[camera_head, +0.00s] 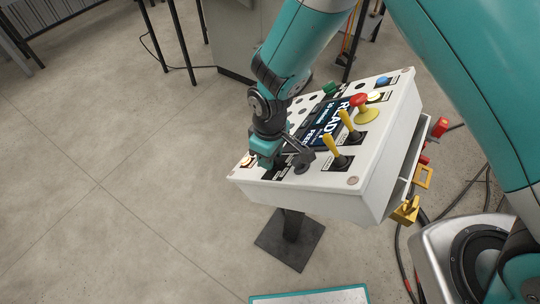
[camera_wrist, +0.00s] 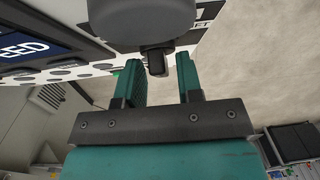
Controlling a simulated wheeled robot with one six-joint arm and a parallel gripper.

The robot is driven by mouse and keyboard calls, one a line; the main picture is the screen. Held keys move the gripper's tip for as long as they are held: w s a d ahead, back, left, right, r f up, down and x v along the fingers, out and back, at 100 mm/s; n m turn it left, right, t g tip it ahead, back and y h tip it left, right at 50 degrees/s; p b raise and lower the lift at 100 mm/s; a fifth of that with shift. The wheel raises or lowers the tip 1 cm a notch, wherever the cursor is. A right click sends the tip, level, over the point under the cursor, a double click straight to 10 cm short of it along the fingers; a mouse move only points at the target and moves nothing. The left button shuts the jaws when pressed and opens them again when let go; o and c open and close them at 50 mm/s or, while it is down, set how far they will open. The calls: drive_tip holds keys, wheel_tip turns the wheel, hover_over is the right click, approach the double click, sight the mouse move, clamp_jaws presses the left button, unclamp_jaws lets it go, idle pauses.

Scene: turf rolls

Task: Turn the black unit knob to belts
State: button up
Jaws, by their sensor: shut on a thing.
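The white control box (camera_head: 350,195) stands tilted on a post. Its top carries a lit screen (camera_head: 325,125), buttons and levers. My gripper (camera_head: 268,160) is down at the near left part of this panel, shut on the black unit knob. In the wrist view, a dark stub of the knob (camera_wrist: 157,63) shows between my two teal fingers (camera_wrist: 160,80). A rounded dark grey body hides much of the panel there. The fingers hide most of the knob in the head view. I cannot read its pointer or its position labels.
Two yellow-handled levers (camera_head: 333,147) and a red mushroom button (camera_head: 358,100) stand up to the right of my gripper. Yellow and red fittings (camera_head: 408,208) hang at the box's right side. Cables lie on the floor at right. The floor at left is clear.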

drive_tip(key=n+g, duration=0.1)
drive_tip(key=n+g+y+b, duration=0.1)
drive_tip(key=n, duration=0.1)
drive_tip(key=n+g+b, duration=0.1)
drive_tip(key=shift+w+d+f, duration=0.1)
drive_tip(key=shift+w+f, duration=0.1)
drive_tip(key=shift+f, duration=0.05)
drive_tip(key=n+g+b, duration=0.2)
drive_tip(key=n+g, duration=0.1)
drive_tip(key=n, duration=0.2)
drive_tip(key=shift+g, duration=0.3)
drive_tip(key=o, duration=0.6)
drive_tip(key=shift+w+r, duration=0.1)
drive_tip(key=shift+r, duration=0.05)
